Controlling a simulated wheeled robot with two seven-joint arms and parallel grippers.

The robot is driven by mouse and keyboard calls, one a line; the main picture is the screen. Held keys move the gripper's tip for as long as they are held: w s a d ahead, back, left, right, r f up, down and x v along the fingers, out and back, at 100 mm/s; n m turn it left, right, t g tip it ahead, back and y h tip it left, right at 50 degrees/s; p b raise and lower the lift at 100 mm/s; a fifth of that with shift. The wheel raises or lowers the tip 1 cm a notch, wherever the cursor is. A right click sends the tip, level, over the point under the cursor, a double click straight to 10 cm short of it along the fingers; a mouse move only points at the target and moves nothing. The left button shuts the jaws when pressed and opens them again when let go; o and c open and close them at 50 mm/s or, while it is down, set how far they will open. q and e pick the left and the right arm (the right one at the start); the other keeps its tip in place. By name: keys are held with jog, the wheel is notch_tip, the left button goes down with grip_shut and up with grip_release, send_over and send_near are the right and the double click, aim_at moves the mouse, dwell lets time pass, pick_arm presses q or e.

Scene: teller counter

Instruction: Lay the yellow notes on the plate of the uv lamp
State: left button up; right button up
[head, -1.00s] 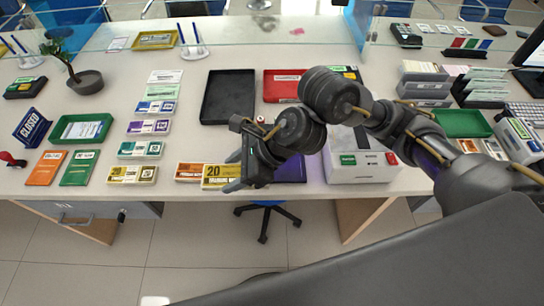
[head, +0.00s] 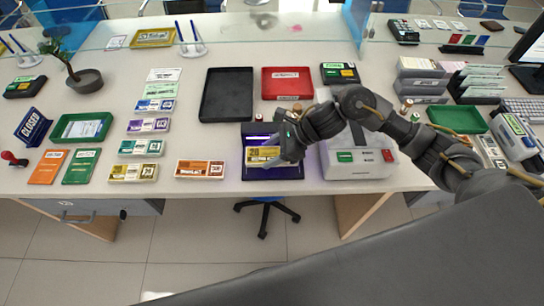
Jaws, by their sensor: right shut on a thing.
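The bundle of yellow notes (head: 261,155) is in my right gripper (head: 279,159), over the dark plate of the uv lamp (head: 272,173). The notes lie roughly level, with their printed band facing up. I cannot tell whether they touch the plate or hang just above it. The lamp's purple light shows behind the notes. My right arm comes in from the right and its hand hides the right part of the lamp. My left gripper is out of view.
A white counting machine (head: 355,171) stands close right of the lamp. Orange notes (head: 200,169) lie to its left. A black tray (head: 227,95) and a red tray (head: 287,82) lie behind it. The counter between the orange notes and the lamp is clear.

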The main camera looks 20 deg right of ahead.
aim_at(272, 157)
notch_tip(272, 157, down, 3)
jog(key=shift+w+d+p, duration=0.1)
jog(key=shift+d+p, duration=0.05)
jog(key=shift+p, duration=0.55)
jog(key=shift+f, duration=0.25)
jog(key=shift+f, duration=0.1)
jog(key=shift+f, duration=0.1)
jog(key=o, duration=1)
